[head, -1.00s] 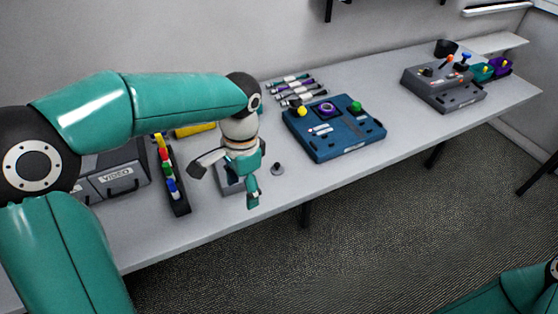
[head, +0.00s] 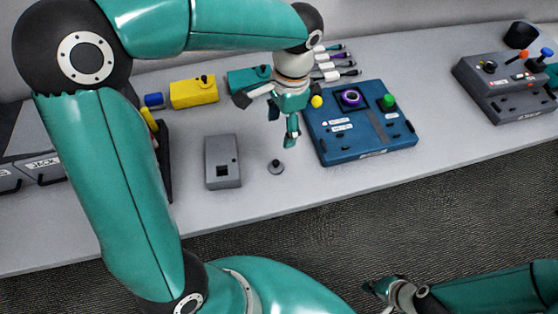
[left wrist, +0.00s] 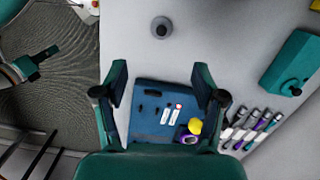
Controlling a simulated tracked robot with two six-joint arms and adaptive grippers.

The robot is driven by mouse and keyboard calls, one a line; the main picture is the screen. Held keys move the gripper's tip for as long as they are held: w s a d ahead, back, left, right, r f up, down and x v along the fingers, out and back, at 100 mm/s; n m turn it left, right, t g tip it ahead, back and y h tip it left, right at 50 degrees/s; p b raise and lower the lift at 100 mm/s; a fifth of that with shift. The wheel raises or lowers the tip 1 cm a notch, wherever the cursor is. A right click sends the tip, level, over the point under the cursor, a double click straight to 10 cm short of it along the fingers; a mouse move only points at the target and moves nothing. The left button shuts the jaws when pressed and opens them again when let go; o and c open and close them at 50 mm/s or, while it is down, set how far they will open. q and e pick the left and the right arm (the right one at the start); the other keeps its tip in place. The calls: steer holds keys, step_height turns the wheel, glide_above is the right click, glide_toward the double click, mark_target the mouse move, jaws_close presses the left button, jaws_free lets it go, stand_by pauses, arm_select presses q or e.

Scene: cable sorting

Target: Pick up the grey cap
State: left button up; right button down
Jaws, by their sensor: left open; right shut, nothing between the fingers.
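The grey cap (head: 276,167) is a small round disc with a dark knob, lying on the table between the grey box and the blue panel. It also shows at the top of the left wrist view (left wrist: 161,27). My left gripper (head: 268,115) is open and empty. In the head view it hangs above and behind the cap, apart from it; in the left wrist view the cap lies beyond its fingers, not between them. My right gripper (head: 376,296) is shut and empty, low in front of the table and away from the cap.
A grey box (head: 223,162) stands left of the cap. The blue panel (head: 345,149) with purple ring and coloured knobs stands right. A yellow block (head: 194,92) and several cable connectors (head: 337,65) lie behind. The table in front of the cap is clear.

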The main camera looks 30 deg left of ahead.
arm_select(q)
glide_above(277, 161)
step_height(277, 161, down, 9)
steer(key=shift+a, duration=0.15)
steer(key=shift+s+f+p, duration=0.1)
steer(key=shift+f+p, duration=0.4)
steer(key=shift+f, duration=2.3)
steer(key=c, duration=0.8)
